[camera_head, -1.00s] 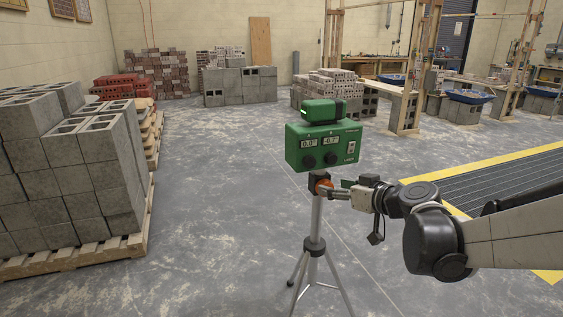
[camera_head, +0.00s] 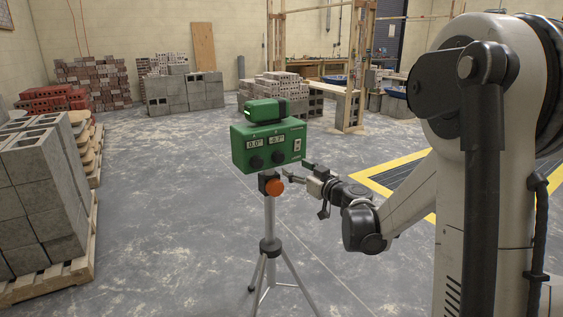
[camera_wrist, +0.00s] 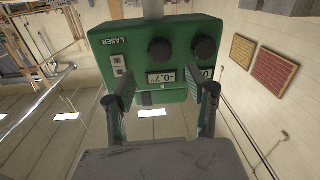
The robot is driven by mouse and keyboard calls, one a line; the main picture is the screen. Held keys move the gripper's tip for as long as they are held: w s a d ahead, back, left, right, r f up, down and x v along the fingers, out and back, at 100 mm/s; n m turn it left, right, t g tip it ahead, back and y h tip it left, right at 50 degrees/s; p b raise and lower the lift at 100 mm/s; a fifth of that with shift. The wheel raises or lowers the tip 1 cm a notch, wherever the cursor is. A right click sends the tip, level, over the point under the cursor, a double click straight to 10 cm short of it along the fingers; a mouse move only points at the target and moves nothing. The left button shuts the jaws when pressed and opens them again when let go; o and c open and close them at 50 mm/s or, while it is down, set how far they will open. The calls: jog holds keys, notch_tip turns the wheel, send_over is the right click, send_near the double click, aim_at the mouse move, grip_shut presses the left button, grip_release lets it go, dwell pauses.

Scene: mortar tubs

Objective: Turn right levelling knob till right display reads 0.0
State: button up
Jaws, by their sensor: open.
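The green laser level (camera_head: 268,147) sits upright on a tripod (camera_head: 270,230). Its left display (camera_head: 255,145) reads 0.0° and its right display (camera_head: 277,140) reads -0.7°. A dark round knob is under each display: the left knob (camera_head: 256,162) and the right knob (camera_head: 278,157). In the wrist view the level is upside down, with the right knob (camera_wrist: 160,51) and right display (camera_wrist: 174,77) between the finger lines. The other display is partly hidden by a finger. My gripper (camera_head: 296,174) is open and empty, below right of the knobs; its fingers (camera_wrist: 165,95) touch neither knob.
An orange knob (camera_head: 274,187) is on the tripod head, just left of my gripper. Grey blocks on a pallet (camera_head: 45,285) stand at the left. Block stacks (camera_head: 184,92) and a wooden frame stand behind. The floor around the tripod is clear.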

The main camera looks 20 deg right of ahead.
aim_at(280, 159)
jog(key=b+x, duration=0.1)
jog(key=x, duration=0.7)
jog(key=shift+w+a, duration=0.1)
jog(key=shift+w, duration=0.15)
jog(key=c, duration=1.1)
